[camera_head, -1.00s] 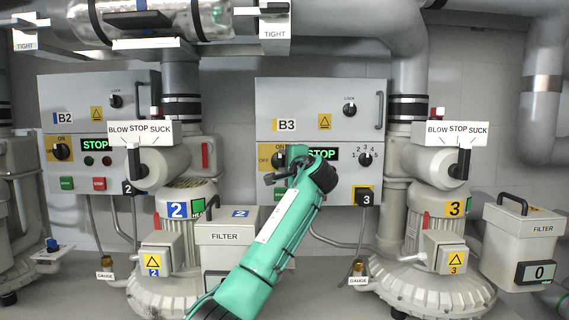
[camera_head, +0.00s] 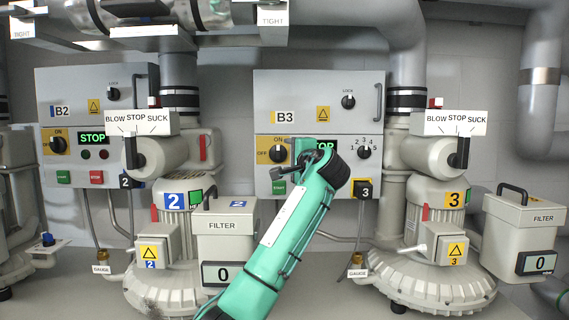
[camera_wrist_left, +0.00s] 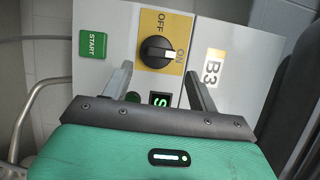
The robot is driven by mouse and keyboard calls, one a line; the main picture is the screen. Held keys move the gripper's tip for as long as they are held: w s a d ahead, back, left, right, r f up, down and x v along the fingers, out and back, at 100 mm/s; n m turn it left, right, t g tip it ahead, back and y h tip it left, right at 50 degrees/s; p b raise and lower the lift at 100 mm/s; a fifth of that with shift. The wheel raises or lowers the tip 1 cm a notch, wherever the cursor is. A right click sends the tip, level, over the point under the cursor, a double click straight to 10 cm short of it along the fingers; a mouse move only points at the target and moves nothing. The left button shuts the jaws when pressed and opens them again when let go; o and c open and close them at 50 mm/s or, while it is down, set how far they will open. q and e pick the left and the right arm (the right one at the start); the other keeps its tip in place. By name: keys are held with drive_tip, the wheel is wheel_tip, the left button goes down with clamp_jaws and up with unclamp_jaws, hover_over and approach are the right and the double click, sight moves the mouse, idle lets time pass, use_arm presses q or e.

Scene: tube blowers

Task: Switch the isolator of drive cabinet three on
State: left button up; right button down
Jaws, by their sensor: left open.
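Drive cabinet three (camera_head: 353,86) is the grey box labelled B3. Its isolator is a black knob on a yellow plate with OFF and ON; it shows at the cabinet's left in the head view (camera_head: 279,154) and at the upper middle of the left wrist view (camera_wrist_left: 157,52). My right gripper is not in view.
A lit STOP display (camera_head: 323,146), a selector dial (camera_head: 364,153) and a green START button (camera_wrist_left: 96,44) are close to the isolator. A lock knob (camera_head: 348,101) is higher up. Cabinet B2 (camera_head: 60,84) stands left. Blowers and filter boxes (camera_head: 229,213) fill the lower area.

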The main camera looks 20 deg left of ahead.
use_arm(q)
drive_tip(key=b+v, duration=0.3)
drive_tip(key=v, duration=0.6)
drive_tip(key=shift+b, duration=0.4)
drive_tip(key=shift+d, duration=0.15)
drive_tip(key=shift+f, duration=0.1)
